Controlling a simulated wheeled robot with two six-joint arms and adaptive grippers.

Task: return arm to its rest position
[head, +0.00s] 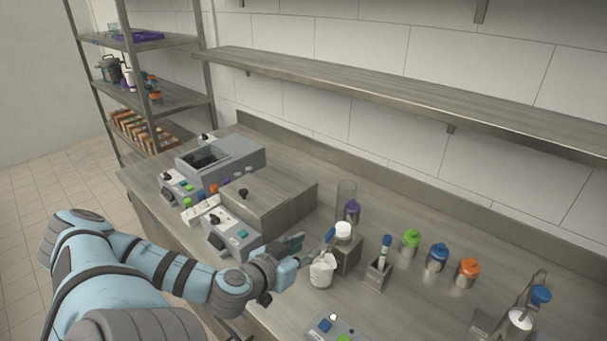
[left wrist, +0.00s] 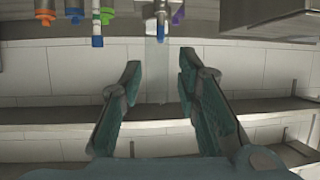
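My left arm comes in from the left in the head view, and its gripper (head: 300,250) is over the counter, close beside a white cup (head: 322,270). In the left wrist view, whose picture is upside down, the two fingers of this gripper (left wrist: 159,72) stand wide apart with nothing between them. The white cup stands upright on the counter just right of the fingers in the head view. My right gripper is not in view.
Grey machines (head: 245,200) stand left of the gripper. A metal block with a white round top (head: 342,231), a small holder (head: 377,276) and green, blue and orange-lidded jars (head: 468,273) stand to the right. A wall shelf (head: 400,95) runs above. A control box (head: 335,329) is in front.

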